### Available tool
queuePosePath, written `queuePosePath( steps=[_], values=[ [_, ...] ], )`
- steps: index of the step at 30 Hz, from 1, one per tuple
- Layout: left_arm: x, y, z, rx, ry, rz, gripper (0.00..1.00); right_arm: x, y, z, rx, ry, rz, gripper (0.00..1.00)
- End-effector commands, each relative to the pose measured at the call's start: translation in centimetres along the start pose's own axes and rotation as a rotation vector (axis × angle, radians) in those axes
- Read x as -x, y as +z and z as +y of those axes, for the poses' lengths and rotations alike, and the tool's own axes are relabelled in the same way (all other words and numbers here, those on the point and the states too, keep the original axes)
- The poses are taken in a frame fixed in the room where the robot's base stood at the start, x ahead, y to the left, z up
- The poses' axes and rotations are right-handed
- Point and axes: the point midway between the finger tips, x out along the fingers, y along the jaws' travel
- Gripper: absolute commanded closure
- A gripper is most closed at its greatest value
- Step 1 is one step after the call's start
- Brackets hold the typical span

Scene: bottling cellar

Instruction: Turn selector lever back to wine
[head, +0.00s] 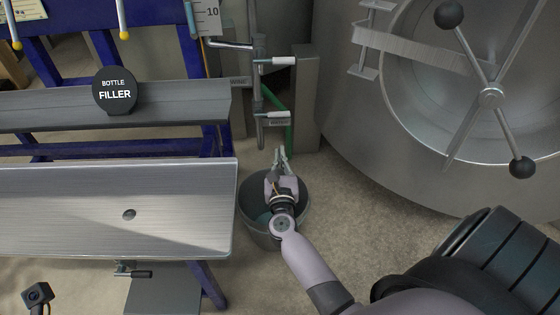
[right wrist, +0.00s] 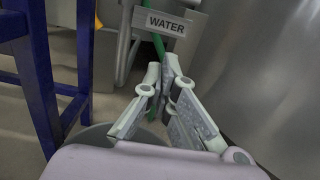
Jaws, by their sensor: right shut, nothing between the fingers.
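A vertical pipe assembly (head: 258,85) stands at the back centre in the head view. Two short light-grey handle-like pieces stick out to its right, an upper one (head: 280,61) and a lower one (head: 273,115). I cannot tell for sure which is the selector lever. A small plate (head: 238,82), its text hard to read, sits left of the pipe. In the right wrist view a WATER plate (right wrist: 165,23) shows beyond the fingertips. My right gripper (head: 279,154) is shut and empty, in front of and below the lower piece, apart from it; its fingers also show in the wrist view (right wrist: 163,65).
A grey bucket (head: 248,218) stands on the floor under my right gripper. The steel bottle filler bench (head: 180,190) with blue legs is to the left. A large steel tank (head: 365,130) with a spoked hatch wheel (head: 490,97) fills the right. A green hose (right wrist: 158,48) hangs behind.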

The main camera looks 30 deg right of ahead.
Motion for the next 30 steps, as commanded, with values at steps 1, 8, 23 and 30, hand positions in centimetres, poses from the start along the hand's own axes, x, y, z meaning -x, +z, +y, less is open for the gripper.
queuePosePath(
  steps=[1,8,23,30],
  values=[
    [0.2,0.1,0.0,0.0,0.001,0.003,1.0,-1.3,0.0,0.0,-0.001,0.0,-0.004,1.0],
    [0.2,0.6,0.0,-0.002,0.012,0.009,1.0,-6.1,0.0,0.0,0.0,0.0,-0.003,1.0],
    [-0.8,-0.2,0.0,0.0,-0.002,-0.001,1.0,-6.6,3.9,0.0,0.001,0.001,0.001,1.0],
    [-0.8,-0.2,0.0,0.0,-0.001,-0.001,1.0,-6.6,3.9,0.0,0.002,0.001,0.0,1.0]
  ],
)
